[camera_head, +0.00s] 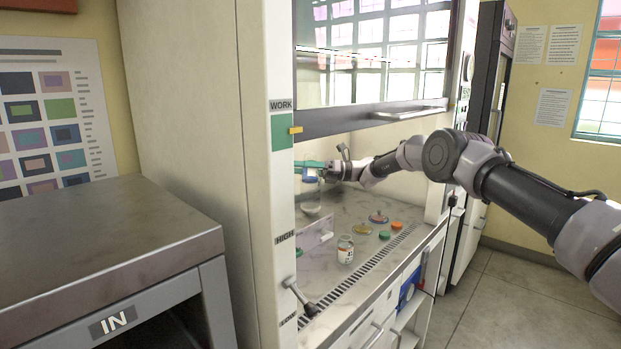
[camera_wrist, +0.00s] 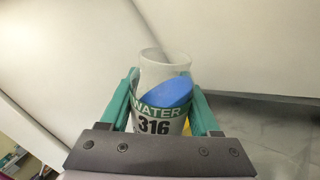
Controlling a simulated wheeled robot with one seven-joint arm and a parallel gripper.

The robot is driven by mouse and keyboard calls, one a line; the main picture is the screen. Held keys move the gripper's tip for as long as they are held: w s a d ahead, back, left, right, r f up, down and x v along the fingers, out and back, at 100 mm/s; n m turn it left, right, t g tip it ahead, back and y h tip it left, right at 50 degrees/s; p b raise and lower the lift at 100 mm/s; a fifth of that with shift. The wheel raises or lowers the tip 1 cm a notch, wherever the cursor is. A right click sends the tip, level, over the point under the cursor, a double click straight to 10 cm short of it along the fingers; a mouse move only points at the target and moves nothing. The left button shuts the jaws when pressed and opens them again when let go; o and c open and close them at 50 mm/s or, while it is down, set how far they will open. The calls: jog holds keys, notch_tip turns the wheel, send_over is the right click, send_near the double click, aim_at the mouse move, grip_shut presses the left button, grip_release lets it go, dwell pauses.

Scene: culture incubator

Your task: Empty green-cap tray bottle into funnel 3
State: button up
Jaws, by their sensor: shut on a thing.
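My gripper (camera_head: 312,166) is inside the hood at its left side, behind the front post. In the wrist view its two green fingers (camera_wrist: 162,90) are shut on a clear bottle (camera_wrist: 157,68) from both sides. The bottle has a green band reading WATER and the number 316, and its mouth is open with no cap. A blue slanted patch (camera_wrist: 165,93) shows in or through the bottle; I cannot tell which. In the head view a clear vessel with a blue upper part (camera_head: 310,194) is just below my gripper. No funnel number is readable.
A small labelled bottle (camera_head: 345,249) stands on the hood's worktop. A green cap (camera_head: 385,235), an orange cap (camera_head: 397,225) and two round discs lie nearby. The raised sash (camera_head: 370,121) is above my arm. The left post (camera_head: 268,200) hides part of the worktop.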

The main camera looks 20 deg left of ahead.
jog(key=shift+r+m+b, duration=0.35)
jog(key=shift+m, duration=0.55)
jog(key=shift+f+m+y+b, duration=0.4)
jog(key=shift+m+b, duration=0.15)
jog(key=shift+m, duration=0.35)
jog(key=shift+r+m+t+b, duration=0.3)
jog(key=shift+r+m, duration=0.1)
jog(key=shift+m, duration=0.7)
dwell(0.4)
jog(key=shift+f+m+t+y+b, duration=0.3)
jog(key=shift+f+m+t+b, duration=0.1)
jog(key=shift+m, duration=0.6)
jog(key=shift+w+a+r+m+b, duration=0.2)
jog(key=shift+w+r+m+b, duration=0.35)
jog(key=shift+m, duration=0.45)
dwell(0.7)
jog(key=shift+w+r+m+t, duration=0.2)
jog(key=shift+m+t, duration=0.2)
jog(key=shift+m, duration=0.6)
jog(key=shift+w+a+f+m+y+b, duration=0.1)
jog(key=shift+f+m+y+b, duration=0.1)
jog(key=shift+m+y+b, duration=0.3)
dwell(0.5)
